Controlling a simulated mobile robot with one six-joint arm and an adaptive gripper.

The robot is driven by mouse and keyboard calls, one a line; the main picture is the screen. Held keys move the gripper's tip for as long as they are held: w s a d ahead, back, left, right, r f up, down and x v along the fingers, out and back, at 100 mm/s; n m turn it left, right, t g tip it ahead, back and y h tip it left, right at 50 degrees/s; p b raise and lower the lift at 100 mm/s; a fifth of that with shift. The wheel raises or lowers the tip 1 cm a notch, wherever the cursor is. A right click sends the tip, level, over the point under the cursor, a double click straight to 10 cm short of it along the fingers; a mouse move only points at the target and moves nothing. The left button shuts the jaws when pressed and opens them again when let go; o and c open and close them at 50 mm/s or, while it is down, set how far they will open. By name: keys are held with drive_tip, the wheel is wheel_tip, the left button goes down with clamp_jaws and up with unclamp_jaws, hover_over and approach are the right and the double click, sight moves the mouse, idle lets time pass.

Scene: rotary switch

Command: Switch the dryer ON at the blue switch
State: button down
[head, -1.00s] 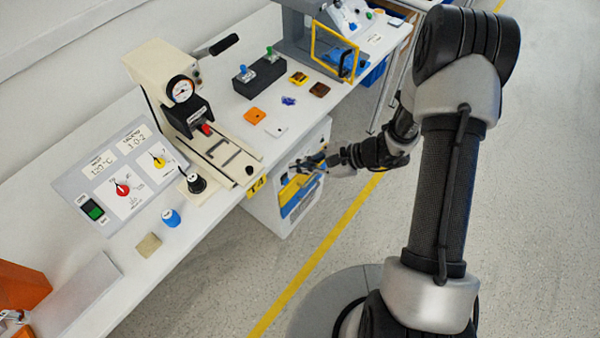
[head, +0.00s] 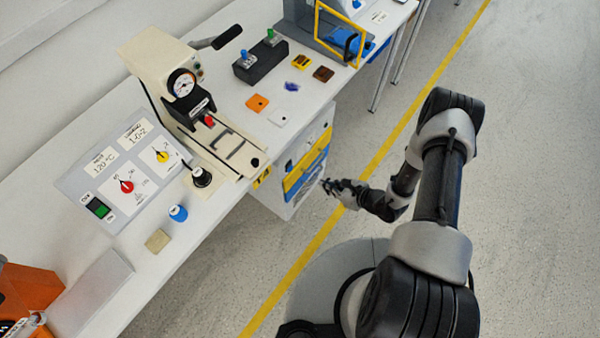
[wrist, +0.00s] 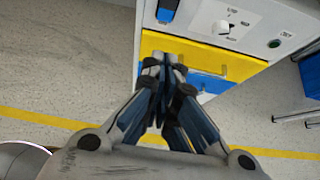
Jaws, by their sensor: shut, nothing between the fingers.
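A blue-topped switch (head: 247,58) stands beside a green-topped one (head: 270,38) on a black box (head: 262,66) at the back of the bench. A control panel (head: 127,172) at the bench's left carries a red knob (head: 126,187) and a yellow knob (head: 162,157). No dryer label is legible. My gripper (head: 335,187) is beyond the bench's front edge, in front of the cabinet, well away from the blue-topped switch. In the wrist view its fingers (wrist: 164,64) are together and empty, in front of yellow and blue drawers.
The cabinet (head: 312,160) under the bench has yellow and blue drawer fronts. In the wrist view, a white panel with a pale knob (wrist: 221,27) and green button (wrist: 274,44) sits above them. A press with a gauge (head: 181,84) stands mid-bench. The floor in front is clear.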

sight(290, 166)
drive_tip(key=r+b+x, duration=0.1)
drive_tip(key=b+x, duration=0.3)
drive_tip(key=x, duration=0.9)
drive_tip(key=shift+w+a+r, duration=0.15)
drive_tip(key=shift+w+a, duration=0.4)
